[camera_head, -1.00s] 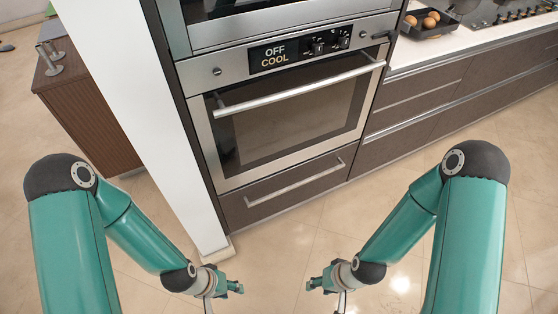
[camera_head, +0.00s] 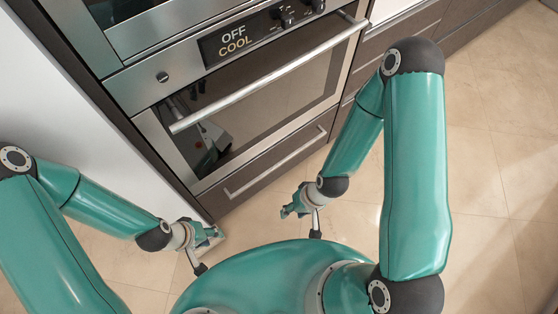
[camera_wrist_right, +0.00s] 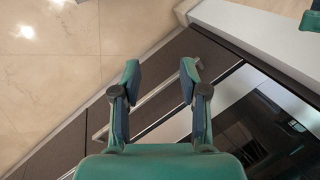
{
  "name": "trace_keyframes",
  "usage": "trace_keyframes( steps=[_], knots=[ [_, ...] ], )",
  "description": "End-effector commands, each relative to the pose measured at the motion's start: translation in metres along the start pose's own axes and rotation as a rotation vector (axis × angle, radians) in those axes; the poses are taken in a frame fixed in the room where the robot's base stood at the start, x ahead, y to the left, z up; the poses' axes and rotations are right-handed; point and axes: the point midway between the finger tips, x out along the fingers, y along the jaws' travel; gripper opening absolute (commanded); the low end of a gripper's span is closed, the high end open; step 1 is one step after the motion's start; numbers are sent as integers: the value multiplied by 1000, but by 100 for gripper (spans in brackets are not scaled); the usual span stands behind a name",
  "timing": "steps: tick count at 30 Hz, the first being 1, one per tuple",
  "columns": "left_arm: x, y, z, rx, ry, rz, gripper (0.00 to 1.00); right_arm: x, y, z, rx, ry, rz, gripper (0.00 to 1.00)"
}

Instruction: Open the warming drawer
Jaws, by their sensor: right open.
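The warming drawer (camera_head: 248,178) is the dark brown front below the oven, with a light bar handle (camera_head: 280,162). It looks shut, flush with the oven front. My right gripper (camera_head: 288,210) is in front of the drawer and apart from it in the head view. In the right wrist view its fingers (camera_wrist_right: 159,80) are spread and empty, and the drawer handle (camera_wrist_right: 155,97) runs slantwise in the gap between them, farther off. My left gripper (camera_head: 214,236) is near the drawer's left end, low by the white wall's foot; its jaw opening is too small to judge.
The oven door (camera_head: 260,105) above is shut, with a long bar handle (camera_head: 265,83) sticking out and a panel reading OFF COOL (camera_head: 235,38). A white wall (camera_head: 75,120) stands at left. Tiled floor (camera_head: 500,130) is clear at right.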

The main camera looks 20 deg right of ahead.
Motion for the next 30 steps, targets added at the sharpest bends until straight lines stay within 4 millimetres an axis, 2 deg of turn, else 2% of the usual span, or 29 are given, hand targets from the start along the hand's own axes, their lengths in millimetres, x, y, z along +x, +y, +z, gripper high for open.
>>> trace_keyframes(
  steps=[5,8,11,14,21,30],
  knots=[
    [3,-1,0,0,0,0,40,3,1,-1,2,5,-2,44],
    [14,-5,0,0,0,0,40,14,7,-6,12,28,-9,44],
    [33,-12,0,0,1,0,40,36,15,-16,32,76,-28,44],
    [61,-22,-1,0,0,0,40,65,29,-31,65,150,-64,44],
    [141,-51,-1,0,0,0,40,135,63,-77,187,387,-232,44],
    [238,-86,-2,0,1,0,40,191,100,-118,378,657,-555,44]
  ],
)
